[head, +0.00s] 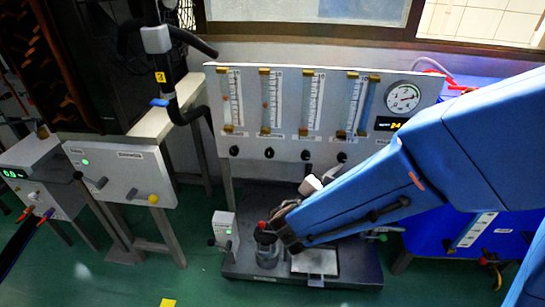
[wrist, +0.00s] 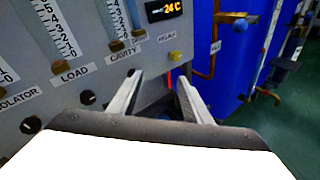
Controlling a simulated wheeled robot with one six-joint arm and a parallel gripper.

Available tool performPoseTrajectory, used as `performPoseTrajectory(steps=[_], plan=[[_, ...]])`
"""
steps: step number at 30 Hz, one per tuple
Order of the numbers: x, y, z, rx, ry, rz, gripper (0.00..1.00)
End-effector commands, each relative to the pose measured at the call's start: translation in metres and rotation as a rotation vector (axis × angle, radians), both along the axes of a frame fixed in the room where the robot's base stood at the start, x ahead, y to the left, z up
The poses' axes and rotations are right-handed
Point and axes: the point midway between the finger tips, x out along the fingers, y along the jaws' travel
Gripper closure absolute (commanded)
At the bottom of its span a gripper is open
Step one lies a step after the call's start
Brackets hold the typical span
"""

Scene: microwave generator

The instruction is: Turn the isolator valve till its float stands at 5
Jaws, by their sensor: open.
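The panel with its row of flow tubes is in the head view. The isolator valve is the black knob (wrist: 31,125) under the ISOLATOR label (wrist: 18,98), at the left of the wrist view. In the head view I take it as the second knob from the left (head: 268,153).
A round gauge (head: 402,98) is at upper right. A dark base (head: 350,260) with fittings juts out below.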

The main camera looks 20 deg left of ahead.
Motion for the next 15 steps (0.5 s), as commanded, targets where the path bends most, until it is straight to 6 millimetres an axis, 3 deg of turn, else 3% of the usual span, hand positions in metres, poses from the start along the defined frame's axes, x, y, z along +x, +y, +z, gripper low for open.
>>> performPoseTrajectory(steps=[1, 3, 9, 12, 15], plan=[[-0.006, 0.03, -0.007, -0.048, -0.013, 0.076, 0.55], [-0.015, 0.069, -0.014, -0.112, -0.041, 0.183, 0.55], [-0.056, 0.165, -0.037, -0.253, -0.119, 0.448, 0.55], [-0.074, 0.195, -0.046, -0.295, -0.148, 0.535, 0.55], [-0.085, 0.212, -0.051, -0.319, -0.165, 0.584, 0.55]])
